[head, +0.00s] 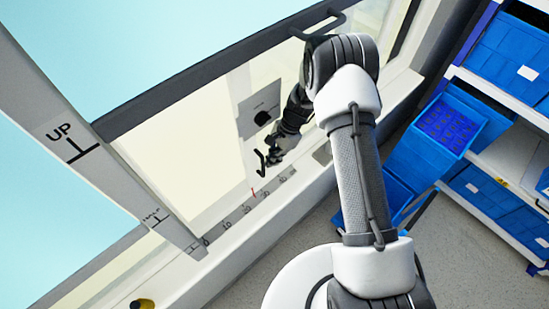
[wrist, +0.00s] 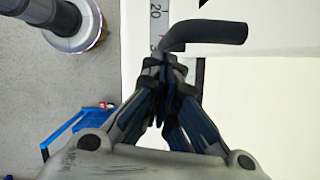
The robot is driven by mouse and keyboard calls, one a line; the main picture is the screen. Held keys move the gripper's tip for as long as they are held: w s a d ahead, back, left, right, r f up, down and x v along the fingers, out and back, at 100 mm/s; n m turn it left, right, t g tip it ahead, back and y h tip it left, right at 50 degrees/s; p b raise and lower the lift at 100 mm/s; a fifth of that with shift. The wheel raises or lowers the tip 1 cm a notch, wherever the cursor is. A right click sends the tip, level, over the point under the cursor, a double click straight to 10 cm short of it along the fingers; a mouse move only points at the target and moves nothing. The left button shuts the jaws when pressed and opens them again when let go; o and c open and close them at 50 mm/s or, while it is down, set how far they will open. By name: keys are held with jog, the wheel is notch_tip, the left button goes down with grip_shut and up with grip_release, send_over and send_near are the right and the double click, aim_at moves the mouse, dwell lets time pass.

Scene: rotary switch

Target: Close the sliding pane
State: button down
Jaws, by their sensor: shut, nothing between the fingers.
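A pale sliding pane (head: 190,135) stands in the window frame, with a black bent handle (head: 261,163) low on it near the sill. The handle shows in the wrist view (wrist: 212,36) as a black bar with a curved end. My gripper (head: 271,160) is beside the handle in the head view. In the wrist view my gripper (wrist: 164,62) has its fingertips together, just below the handle's curved end. Nothing is between them; I cannot tell whether they touch the handle. A numbered scale (head: 224,226) with a red mark (head: 253,192) runs along the sill.
A grey plate with a black knob (head: 262,117) is above the handle. A dark rail (head: 215,68) with a bar handle (head: 318,24) crosses above. A post marked UP (head: 85,125) stands left. Shelves with blue bins (head: 447,122) are at right. Grey floor (head: 320,238) is partly clear.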

jog(key=s+a+b, duration=0.6)
jog(key=s+a, duration=1)
jog(key=a, duration=0.5)
jog(key=shift+s, duration=0.15)
jog(key=shift+d, duration=0.1)
jog(key=w+d+r, duration=0.3)
jog(key=d+r, duration=0.4)
jog(key=r, duration=0.2)
jog(key=shift+w+p, duration=0.3)
jog(key=shift+p, duration=0.15)
jog(key=shift+r, duration=0.15)
